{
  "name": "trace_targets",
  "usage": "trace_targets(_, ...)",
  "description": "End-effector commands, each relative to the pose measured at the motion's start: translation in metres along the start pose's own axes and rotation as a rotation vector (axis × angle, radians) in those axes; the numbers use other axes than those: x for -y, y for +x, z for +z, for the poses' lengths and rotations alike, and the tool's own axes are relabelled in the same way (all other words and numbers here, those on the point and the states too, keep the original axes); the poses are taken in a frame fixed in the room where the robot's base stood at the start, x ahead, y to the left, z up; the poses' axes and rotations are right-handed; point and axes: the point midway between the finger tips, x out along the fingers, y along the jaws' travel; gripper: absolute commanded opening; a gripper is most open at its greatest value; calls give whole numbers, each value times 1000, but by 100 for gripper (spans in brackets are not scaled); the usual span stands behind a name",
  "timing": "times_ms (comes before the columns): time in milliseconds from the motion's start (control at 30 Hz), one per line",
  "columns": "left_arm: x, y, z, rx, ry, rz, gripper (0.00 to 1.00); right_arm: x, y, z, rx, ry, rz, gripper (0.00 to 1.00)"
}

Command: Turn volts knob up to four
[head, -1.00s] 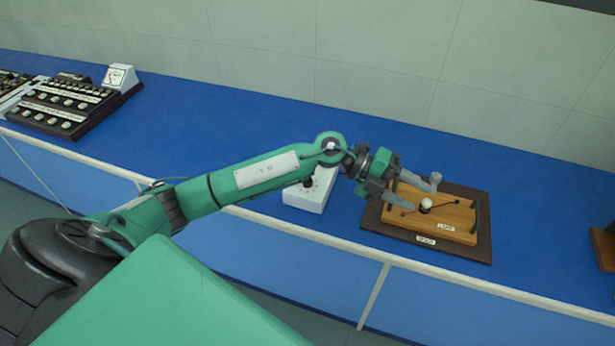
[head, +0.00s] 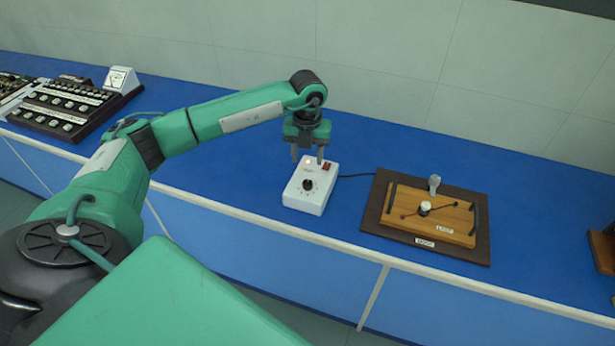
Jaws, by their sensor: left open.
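A white box (head: 303,203) with a black knob (head: 308,185) on its top stands on the blue bench. A dial scale surrounds the knob, but its marks are too small to read. A red switch (head: 326,167) sits near the box's back edge. My left gripper (head: 308,158) points down over the back part of the box, behind the knob. Its fingers are apart with nothing between them. I cannot tell whether the fingertips touch the box. My right gripper is not in view.
A wooden board (head: 400,223) labelled "LAMP", with a small bulb, lies on a dark base to the right. A black cable runs from the box towards it. A dark panel of knobs (head: 50,122) and a white meter (head: 121,80) stand at the far left. The bench between is clear.

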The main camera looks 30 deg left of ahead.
Motion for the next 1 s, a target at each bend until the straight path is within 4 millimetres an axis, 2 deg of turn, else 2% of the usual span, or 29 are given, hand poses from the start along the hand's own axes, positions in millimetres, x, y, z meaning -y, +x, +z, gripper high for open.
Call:
trace_targets(33, 0, 8, -1, -5, -1, 2, 49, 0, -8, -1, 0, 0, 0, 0)
trace_targets(200, 0, 45, -2, -5, 0, 0, 49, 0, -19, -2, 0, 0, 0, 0)
trace_targets(433, 1, 82, -1, -2, 0, -2, 49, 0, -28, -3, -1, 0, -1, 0)
trace_targets(600, 1, 94, 0, 0, 1, -3, 49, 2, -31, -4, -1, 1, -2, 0)
trace_targets(867, 1, 96, 0, 0, 1, -3, 49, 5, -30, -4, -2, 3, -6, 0)
trace_targets(900, 1, 96, 0, 0, 1, -3, 47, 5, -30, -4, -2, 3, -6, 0)
trace_targets(1000, 1, 96, 0, 0, 1, -3, 27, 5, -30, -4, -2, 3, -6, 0)
